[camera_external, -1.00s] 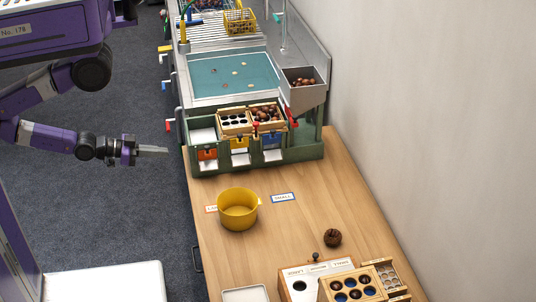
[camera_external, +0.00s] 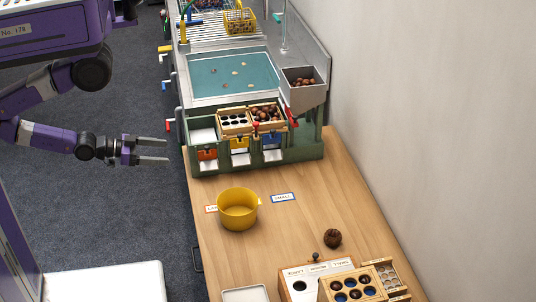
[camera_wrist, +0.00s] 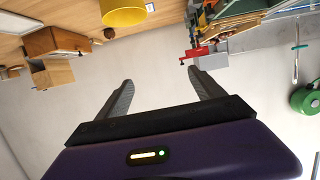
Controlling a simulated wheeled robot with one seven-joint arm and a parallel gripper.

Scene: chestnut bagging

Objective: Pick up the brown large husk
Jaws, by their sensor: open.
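A dark brown, round, rough-looking ball (camera_external: 333,238) lies on the wooden table, right of the yellow pot; it looks like a large husk. Several small pale and brown pieces (camera_external: 235,73) lie on the teal surface at the back, too small to tell apart. My gripper (camera_external: 166,150) is left of the table over the grey floor, pointing right, well apart from the ball. Its two fingers are spread and empty. In the wrist view my gripper (camera_wrist: 161,80) is also open with nothing between the fingers.
The yellow pot (camera_external: 238,211) stands on the table, and shows in the wrist view (camera_wrist: 123,13). A green rack (camera_external: 310,153) with chutes stands behind it. Wooden boxes (camera_external: 311,265) with holes stand at the front. A wall (camera_external: 440,120) borders the right.

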